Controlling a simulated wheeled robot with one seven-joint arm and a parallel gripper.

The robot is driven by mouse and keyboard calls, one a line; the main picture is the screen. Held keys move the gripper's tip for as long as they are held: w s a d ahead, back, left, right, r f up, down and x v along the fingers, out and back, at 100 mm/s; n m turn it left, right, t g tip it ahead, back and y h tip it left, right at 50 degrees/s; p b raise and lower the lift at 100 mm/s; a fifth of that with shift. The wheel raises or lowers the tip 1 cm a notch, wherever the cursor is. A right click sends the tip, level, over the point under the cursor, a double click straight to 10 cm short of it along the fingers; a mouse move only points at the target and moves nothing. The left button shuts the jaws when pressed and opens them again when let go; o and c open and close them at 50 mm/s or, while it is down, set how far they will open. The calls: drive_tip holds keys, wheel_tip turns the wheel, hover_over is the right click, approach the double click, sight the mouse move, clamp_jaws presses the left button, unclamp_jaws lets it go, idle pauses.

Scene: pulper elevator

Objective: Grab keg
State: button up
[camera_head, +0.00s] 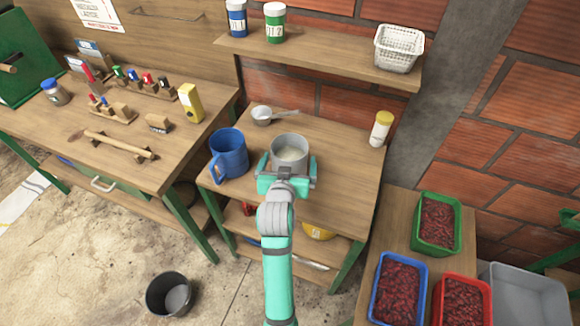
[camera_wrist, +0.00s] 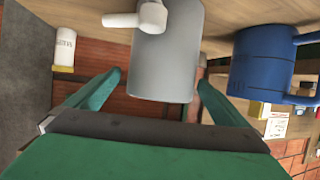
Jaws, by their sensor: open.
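The grey cylindrical vessel, which I take for the keg (camera_head: 290,145), stands on the small wooden table in the head view. It has pale contents and an open top. In the wrist view, which is upside down, the keg (camera_wrist: 168,65) fills the upper middle, with a pale knob or spout on its near side. My gripper (camera_head: 287,172) is open at its near side; its green fingers (camera_wrist: 160,80) lie left and right of the keg. I cannot tell if they touch it.
A blue jug (camera_head: 229,153) stands close left of the keg, also in the wrist view (camera_wrist: 265,62). A small ladle (camera_head: 262,115) lies behind, and a yellow-capped bottle (camera_head: 381,129) stands at the right. A shelf (camera_head: 320,55) hangs above; crates of red fruit (camera_head: 436,222) stand at lower right.

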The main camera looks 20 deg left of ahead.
drive_tip(key=x, duration=0.4)
drive_tip(key=shift+w+a+f, duration=0.1)
drive_tip(key=shift+a, duration=0.1)
drive_tip(key=c, duration=1.9)
drive_tip(key=shift+r, duration=0.2)
drive_tip(key=shift+c, duration=0.2)
